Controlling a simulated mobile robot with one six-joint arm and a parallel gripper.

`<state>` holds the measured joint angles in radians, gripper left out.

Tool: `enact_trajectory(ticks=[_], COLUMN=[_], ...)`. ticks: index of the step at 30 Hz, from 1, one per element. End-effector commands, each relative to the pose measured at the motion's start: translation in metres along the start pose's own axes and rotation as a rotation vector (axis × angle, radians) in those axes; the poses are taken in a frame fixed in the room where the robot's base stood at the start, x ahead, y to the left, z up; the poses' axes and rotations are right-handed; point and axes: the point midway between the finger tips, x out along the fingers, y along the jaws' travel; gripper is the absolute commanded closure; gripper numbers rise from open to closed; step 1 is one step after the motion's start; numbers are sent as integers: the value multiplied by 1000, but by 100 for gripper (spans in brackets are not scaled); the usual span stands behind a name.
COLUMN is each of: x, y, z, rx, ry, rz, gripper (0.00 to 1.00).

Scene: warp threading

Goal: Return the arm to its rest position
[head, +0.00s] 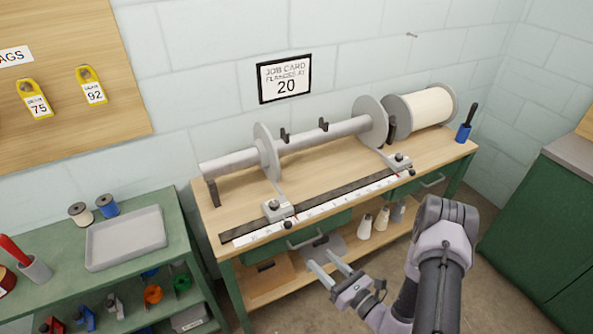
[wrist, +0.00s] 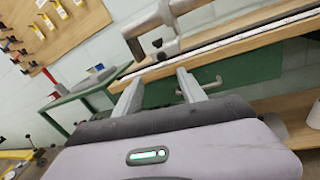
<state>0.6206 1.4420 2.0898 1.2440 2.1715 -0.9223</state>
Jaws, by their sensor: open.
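My gripper (head: 330,276) is open and empty in the head view, low in front of the workbench. Its two fingers point toward the bench's lower front, left of the middle. In the wrist view my gripper (wrist: 160,92) shows two separate fingers with nothing between them. My arm rises from the bottom right of the head view and bends at a grey elbow. The workbench (head: 235,207) stands behind the gripper, with a grey beam shaft (head: 232,163) and flanges lying along its top. I cannot tell whether the fingers touch anything, but they look clear.
A white ruler strip (head: 320,205) with two clamps runs along the bench front. A drawer handle (head: 305,240) sticks out below it. A green cart (head: 180,225) with a grey tray (head: 126,238) stands left. A green cabinet (head: 535,240) stands right. Floor shows between bench and cabinet.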

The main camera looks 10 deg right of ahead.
Motion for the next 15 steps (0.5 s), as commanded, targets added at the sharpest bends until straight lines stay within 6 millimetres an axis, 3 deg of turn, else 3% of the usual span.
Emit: enact_trajectory(ticks=[2, 4, 7, 9, 12, 15], x=[11, 27, 35, 21, -18, -62], y=[11, 41, 118, 170, 226, 252], z=[23, 65, 135, 169, 197, 212], rx=[-36, -110, -294, -456, -734, -1068], ry=[-8, -12, 27, 89, 212, 360], rz=[79, 245, 596, 828, 1101, 1286], gripper=[52, 52, 52, 52, 52, 52])
